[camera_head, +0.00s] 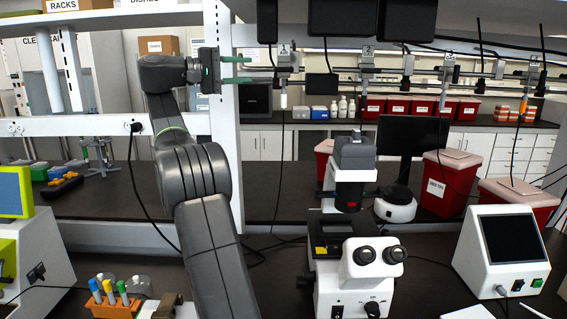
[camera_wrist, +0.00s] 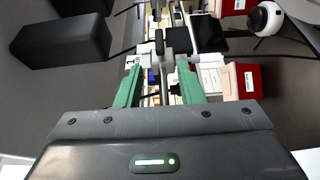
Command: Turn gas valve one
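Gas valve one (camera_head: 284,68) is on the pipe rail, under a small plate marked 1. Its grey body has a white-tipped piece hanging below. My gripper (camera_head: 251,70) is just left of this valve in the head view, with its green fingers pointing right toward it. The fingers are apart, one above the other, with a visible gap to the valve. In the wrist view my gripper (camera_wrist: 160,68) is open, with nothing clearly held; grey and dark fittings show beyond and between the fingertips.
More valves hang along the rail, such as the one marked 2 (camera_head: 367,68). Dark monitors (camera_head: 343,18) hang above it. A white shelf post (camera_head: 222,120) stands behind my arm. A microscope (camera_head: 352,250) and a red bin (camera_head: 448,185) stand on the dark bench below.

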